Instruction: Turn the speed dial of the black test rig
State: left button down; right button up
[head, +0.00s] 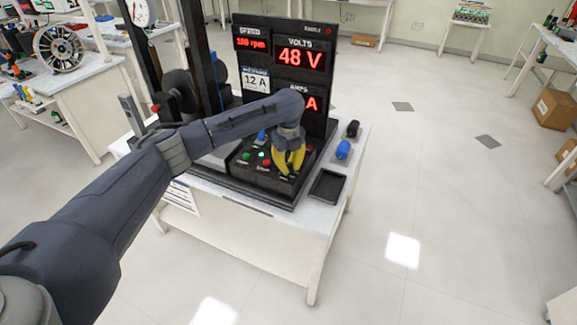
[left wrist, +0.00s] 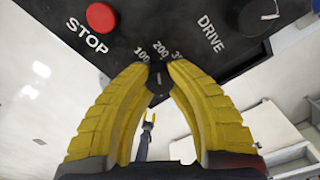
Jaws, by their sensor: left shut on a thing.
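The black test rig (head: 262,95) stands on a white table, its red displays reading 100 rpm and 48 V. My left gripper (head: 286,172) is over its sloped control panel, yellow fingers pointing down. In the left wrist view, the gripper (left wrist: 160,73) is shut on the small black speed dial (left wrist: 158,87), one fingertip on each side. The marks 100, 200 and a partly covered 3 show above the dial. In the head view the fingers hide the dial.
A red STOP button (left wrist: 101,16) and a DRIVE switch (left wrist: 262,17) sit on either side of the dial. A black tray (head: 327,186), a blue cylinder (head: 343,149) and a black part (head: 352,129) are right of the rig. The floor on the right is mostly clear.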

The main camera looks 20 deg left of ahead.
aim_at(288, 165)
pick_arm(q)
jog(key=shift+m, duration=0.9)
jog(key=c, duration=1.1)
grip_release()
notch_tip(288, 165, up, 12)
jog(key=shift+r, duration=0.1)
